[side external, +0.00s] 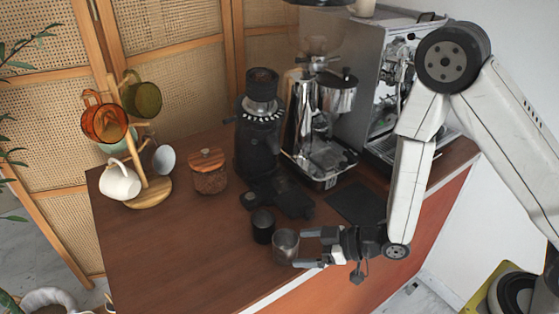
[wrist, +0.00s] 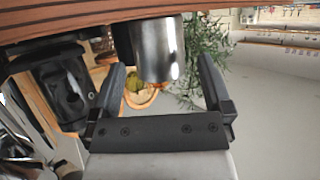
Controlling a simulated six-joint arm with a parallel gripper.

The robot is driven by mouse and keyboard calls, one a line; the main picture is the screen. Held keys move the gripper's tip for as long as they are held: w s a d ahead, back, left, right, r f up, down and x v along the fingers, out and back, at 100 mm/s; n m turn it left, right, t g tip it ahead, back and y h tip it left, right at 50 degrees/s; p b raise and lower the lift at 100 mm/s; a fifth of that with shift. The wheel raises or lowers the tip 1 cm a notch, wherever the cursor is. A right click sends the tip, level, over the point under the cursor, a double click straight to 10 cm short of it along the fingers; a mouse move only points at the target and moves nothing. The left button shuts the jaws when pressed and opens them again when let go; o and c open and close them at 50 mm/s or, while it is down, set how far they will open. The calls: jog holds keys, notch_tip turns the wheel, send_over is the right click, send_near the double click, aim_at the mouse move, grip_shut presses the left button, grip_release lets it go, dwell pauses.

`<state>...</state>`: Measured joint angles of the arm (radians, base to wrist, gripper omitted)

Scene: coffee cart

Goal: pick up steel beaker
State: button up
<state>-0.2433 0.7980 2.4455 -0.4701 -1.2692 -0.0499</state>
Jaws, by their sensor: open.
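The steel beaker (side external: 285,247) stands upright on the brown counter near its front edge. It also shows in the wrist view (wrist: 159,50), where the picture is upside down, as a shiny metal cylinder lined up with the gap between the fingers. My gripper (side external: 301,248) is level and open, with its fingertips right beside the beaker. In the wrist view, the two black fingers of my gripper (wrist: 162,68) are wide apart with nothing clamped. I cannot tell whether the tips reach past the beaker's near wall.
A black cup (side external: 262,226) stands close behind the beaker. A wooden-lidded jar (side external: 208,172), a mug tree (side external: 150,190) with several mugs, a black grinder (side external: 258,135) and an espresso machine (side external: 362,80) are farther back. The counter's left front (side external: 175,255) is clear.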

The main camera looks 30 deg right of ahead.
jog(key=shift+x, duration=2.6)
jog(key=shift+d+f, duration=0.1)
jog(key=shift+f, duration=0.05)
jog(key=c, duration=1.1)
jog(key=shift+r, duration=5)
